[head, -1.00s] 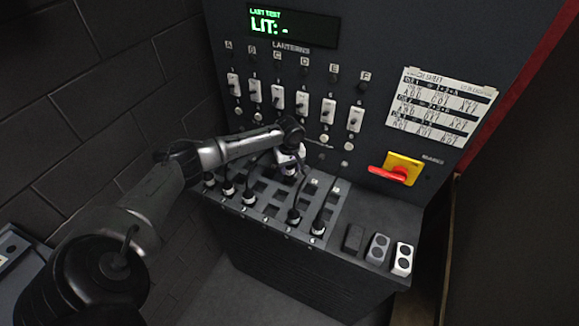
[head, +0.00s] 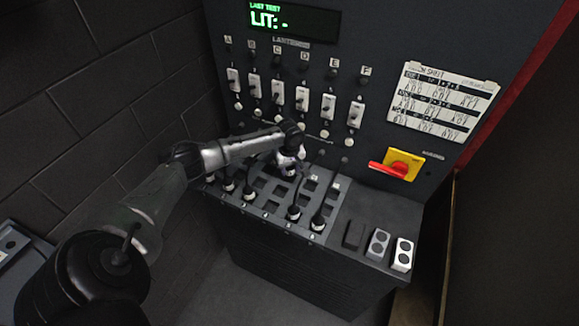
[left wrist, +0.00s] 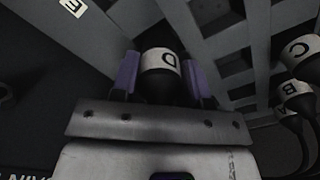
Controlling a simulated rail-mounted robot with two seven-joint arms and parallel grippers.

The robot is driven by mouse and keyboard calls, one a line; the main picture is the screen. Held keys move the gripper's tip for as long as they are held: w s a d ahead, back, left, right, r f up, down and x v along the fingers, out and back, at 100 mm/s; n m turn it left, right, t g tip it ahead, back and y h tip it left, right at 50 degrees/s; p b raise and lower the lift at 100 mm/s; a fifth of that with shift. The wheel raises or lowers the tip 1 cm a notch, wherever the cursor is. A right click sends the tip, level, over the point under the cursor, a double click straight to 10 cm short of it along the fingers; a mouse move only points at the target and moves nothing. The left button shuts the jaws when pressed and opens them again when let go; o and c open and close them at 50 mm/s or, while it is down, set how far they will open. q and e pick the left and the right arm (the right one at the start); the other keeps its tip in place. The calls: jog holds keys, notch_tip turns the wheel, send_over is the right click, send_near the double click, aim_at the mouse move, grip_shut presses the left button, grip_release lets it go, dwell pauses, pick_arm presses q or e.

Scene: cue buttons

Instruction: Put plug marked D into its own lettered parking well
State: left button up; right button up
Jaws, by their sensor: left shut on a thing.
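The plug marked D (left wrist: 162,62) is between the purple-padded fingers of my left gripper (left wrist: 160,75) in the left wrist view; its white band shows a letter D. In the head view my left gripper (head: 288,162) is over the back part of the shelf of wells (head: 262,210), shut on the plug, which the gripper mostly hides. Whether the plug's tip is inside a well or above it I cannot tell. An E label (left wrist: 73,7) shows at the upper left of the left wrist view. My right gripper is not in view.
Plugs marked C (left wrist: 300,48) and B (left wrist: 292,90) stand close by on the right of the left wrist view. In the head view other corded plugs (head: 293,213) stand in the front wells. A red-handled switch (head: 388,171) and small blocks (head: 377,243) are at the right.

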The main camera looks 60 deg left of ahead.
pick_arm(q)
jog(key=shift+f, duration=0.6)
jog(key=shift+f, duration=0.15)
jog(key=shift+f, duration=0.15)
jog(key=o, duration=1)
jog(key=shift+o, duration=0.2)
notch_tip(320, 180, up, 14)
jog(key=shift+f, duration=0.1)
jog(key=shift+d, duration=0.1)
dwell(0.3)
